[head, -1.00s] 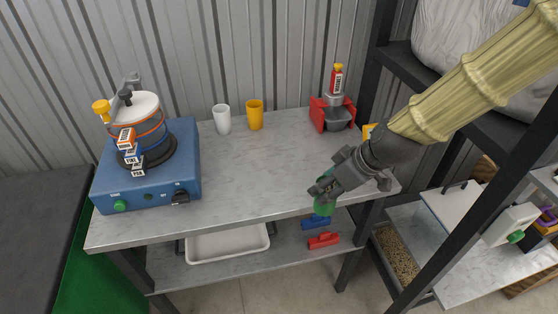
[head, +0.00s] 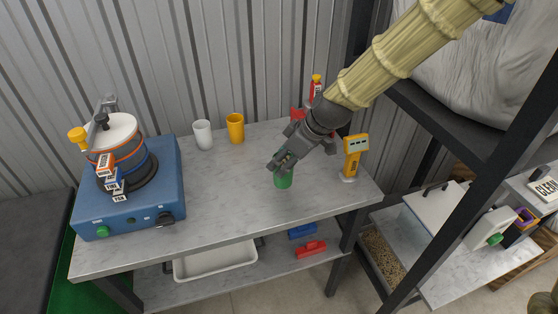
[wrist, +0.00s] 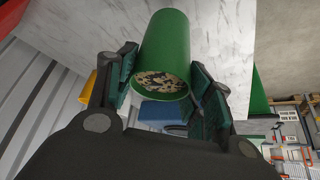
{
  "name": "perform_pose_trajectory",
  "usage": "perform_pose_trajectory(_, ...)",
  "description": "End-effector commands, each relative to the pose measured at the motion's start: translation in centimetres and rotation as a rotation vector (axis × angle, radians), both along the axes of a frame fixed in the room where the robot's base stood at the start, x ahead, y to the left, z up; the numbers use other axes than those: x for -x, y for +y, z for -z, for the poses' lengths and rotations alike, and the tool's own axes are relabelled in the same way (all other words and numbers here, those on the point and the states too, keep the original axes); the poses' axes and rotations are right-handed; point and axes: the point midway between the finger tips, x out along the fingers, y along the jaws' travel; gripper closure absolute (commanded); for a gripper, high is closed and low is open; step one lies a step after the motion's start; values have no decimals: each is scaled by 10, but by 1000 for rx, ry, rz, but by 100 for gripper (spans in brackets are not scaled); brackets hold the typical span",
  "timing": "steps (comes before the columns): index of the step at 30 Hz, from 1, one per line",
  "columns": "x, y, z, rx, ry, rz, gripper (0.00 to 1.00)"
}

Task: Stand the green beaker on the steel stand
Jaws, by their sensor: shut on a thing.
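The green beaker (head: 284,181) is held in my gripper (head: 280,164) over the right half of the grey worktop (head: 225,190). In the wrist view the green beaker (wrist: 166,45) sits between both finger pads of my gripper (wrist: 165,95), its mouth facing the camera and speckled bits inside. The head view does not show clearly whether its base touches the worktop. I cannot pick out a steel stand for certain in either view.
A blue hotplate (head: 165,195) with a pot (head: 112,135) stands at the left. A white cup (head: 203,135) and an orange cup (head: 236,128) stand at the back. A yellow handheld device (head: 354,157) stands at the right. My arm partly hides a red item at the back right.

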Motion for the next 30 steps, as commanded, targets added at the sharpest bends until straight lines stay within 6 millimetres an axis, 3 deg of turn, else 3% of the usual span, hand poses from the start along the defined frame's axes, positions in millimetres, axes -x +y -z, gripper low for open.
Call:
perform_pose_trajectory(7, -22, 12, 2, -1, 1, 0, 79)
perform_pose_trajectory(13, -23, 13, 9, -1, 1, 0, 79)
perform_pose_trajectory(21, -23, 12, 34, 0, 2, 0, 79)
perform_pose_trajectory(30, -23, 12, 38, 0, 0, 0, 79)
